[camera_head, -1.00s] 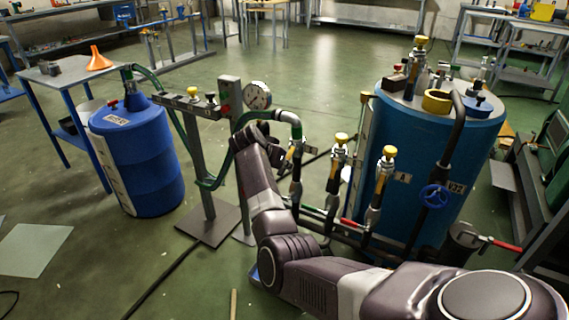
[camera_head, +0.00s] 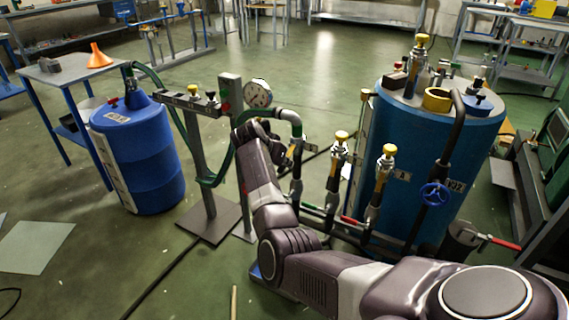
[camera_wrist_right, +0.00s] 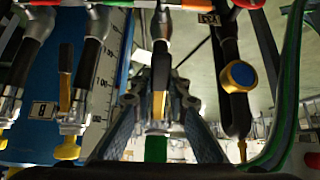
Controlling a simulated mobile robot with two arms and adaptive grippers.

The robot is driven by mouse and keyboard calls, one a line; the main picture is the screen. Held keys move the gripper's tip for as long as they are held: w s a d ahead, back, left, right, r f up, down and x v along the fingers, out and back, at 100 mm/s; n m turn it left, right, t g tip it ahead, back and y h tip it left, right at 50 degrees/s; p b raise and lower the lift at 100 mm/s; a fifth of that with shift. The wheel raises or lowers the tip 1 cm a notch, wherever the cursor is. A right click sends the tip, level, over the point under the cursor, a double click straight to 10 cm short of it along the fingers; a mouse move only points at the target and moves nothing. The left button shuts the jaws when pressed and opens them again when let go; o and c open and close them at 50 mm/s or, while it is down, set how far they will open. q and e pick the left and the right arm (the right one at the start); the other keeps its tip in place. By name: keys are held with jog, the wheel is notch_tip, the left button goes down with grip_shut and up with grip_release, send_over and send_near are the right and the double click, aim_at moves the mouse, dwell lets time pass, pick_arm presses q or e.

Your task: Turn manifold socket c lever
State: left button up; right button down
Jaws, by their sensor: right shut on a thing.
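The manifold has three upright sockets with levers. The leftmost socket (camera_head: 296,165) has the hose fitting on top; the middle socket (camera_head: 338,160) and right socket (camera_head: 386,170) have yellow caps. I see no letter naming a socket as c. My right arm reaches to the leftmost socket, and its wrist hides most of the gripper in the head view. In the right wrist view, my right gripper (camera_wrist_right: 158,110) has its fingers on both sides of that socket's yellow-and-black lever (camera_wrist_right: 158,98) and is shut on it. My left gripper is out of view.
A big blue tank (camera_head: 400,135) stands close behind the sockets. A pressure gauge (camera_head: 258,93) and a green hose (camera_head: 228,160) are close to my right wrist. A blue valve wheel (camera_head: 434,194) is at the right. A blue drum (camera_head: 140,160) stands left.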

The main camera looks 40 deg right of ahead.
jog(key=shift+w+r, duration=0.15)
jog(key=shift+r, duration=0.2)
dwell(0.3)
jog(key=c, duration=2.2)
grip_release()
jog(key=o, duration=0.4)
jog(key=shift+a+r, duration=0.15)
jog(key=shift+a, duration=0.1)
jog(key=shift+c, duration=0.2)
jog(key=shift+d+f, duration=0.1)
jog(key=shift+f, duration=0.1)
jog(key=v, duration=1.2)
